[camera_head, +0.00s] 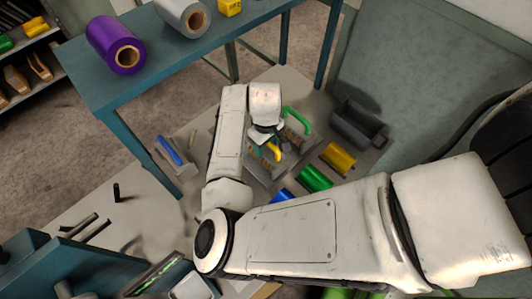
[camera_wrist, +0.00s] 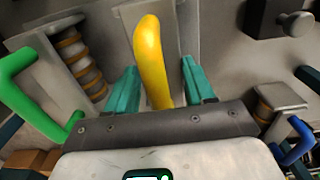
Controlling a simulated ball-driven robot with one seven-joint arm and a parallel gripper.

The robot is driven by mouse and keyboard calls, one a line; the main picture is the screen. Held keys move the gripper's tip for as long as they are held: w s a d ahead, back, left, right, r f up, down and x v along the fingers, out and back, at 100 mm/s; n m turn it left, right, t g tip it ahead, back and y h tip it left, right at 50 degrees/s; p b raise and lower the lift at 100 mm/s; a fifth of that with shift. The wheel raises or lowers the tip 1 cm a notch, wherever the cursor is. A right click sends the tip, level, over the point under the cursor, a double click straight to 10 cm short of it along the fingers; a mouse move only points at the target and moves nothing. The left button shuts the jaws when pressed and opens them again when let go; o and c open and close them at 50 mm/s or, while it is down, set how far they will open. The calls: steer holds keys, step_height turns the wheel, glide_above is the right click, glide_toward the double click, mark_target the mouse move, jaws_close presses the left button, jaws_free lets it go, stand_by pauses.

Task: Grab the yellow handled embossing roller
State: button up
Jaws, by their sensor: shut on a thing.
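The yellow handled embossing roller shows in the wrist view as a smooth yellow handle (camera_wrist: 151,50) standing up between the two teal fingers of my gripper (camera_wrist: 159,76). The fingers are shut on this handle. The roller's lower part is hidden behind the gripper body. In the head view the yellow handle (camera_head: 275,152) shows just below my gripper (camera_head: 264,141), among grey stands on the worktop. Whether the roller is clear of its stand I cannot tell.
A green handled roller (camera_wrist: 30,100) is close on the left in the wrist view; a blue handled one (camera_wrist: 297,138) is at right. Yellow (camera_head: 338,159) and green (camera_head: 315,179) foil rolls lie right of the stands. A dark grey trough (camera_head: 357,124) stands behind.

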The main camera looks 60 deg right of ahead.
jaws_close()
steer(key=shift+r, duration=0.2)
stand_by(0.4)
